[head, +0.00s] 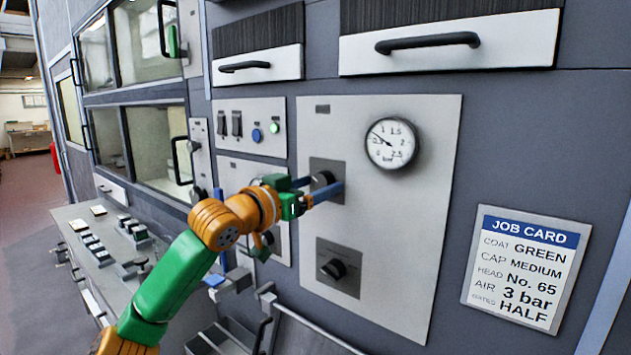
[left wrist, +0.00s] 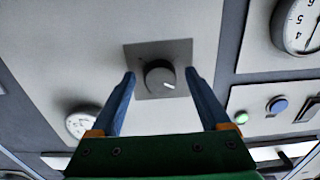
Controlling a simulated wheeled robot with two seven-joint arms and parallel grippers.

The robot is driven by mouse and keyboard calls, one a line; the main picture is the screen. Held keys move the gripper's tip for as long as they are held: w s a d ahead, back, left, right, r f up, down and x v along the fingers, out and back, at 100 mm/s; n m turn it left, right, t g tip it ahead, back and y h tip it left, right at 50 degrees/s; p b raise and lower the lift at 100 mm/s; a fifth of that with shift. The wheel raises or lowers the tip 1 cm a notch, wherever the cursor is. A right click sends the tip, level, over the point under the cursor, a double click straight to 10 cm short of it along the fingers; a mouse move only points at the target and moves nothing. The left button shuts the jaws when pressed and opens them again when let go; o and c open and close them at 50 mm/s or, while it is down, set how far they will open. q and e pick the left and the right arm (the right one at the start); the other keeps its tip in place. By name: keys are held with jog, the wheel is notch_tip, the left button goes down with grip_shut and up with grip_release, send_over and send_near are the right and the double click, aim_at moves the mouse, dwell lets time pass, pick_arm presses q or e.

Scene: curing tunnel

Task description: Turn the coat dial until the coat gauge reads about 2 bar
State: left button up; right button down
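The upper dark dial (head: 322,179) sits on a grey square plate on the light panel, below and left of the round gauge (head: 391,144). The needle points up and left, below the 1 mark, at roughly 0.5. No label naming dial or gauge is legible. My left gripper (head: 325,188) is at this dial, its blue fingers on either side. In the left wrist view, the dial (left wrist: 160,76) with its white mark lies between the spread fingertips (left wrist: 160,76), with visible gaps. The gauge is partly hidden there (left wrist: 82,124). My right gripper is not in view.
A second dial (head: 334,268) sits lower on the same panel. A job card (head: 525,268) hangs at right. Switches with blue (head: 257,135) and green (head: 274,127) buttons are up left. Drawer handles (head: 428,42) stick out above. Another gauge (left wrist: 300,25) shows in the wrist view.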

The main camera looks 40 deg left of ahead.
pick_arm(q)
jog(key=shift+s, duration=0.1)
grip_shut()
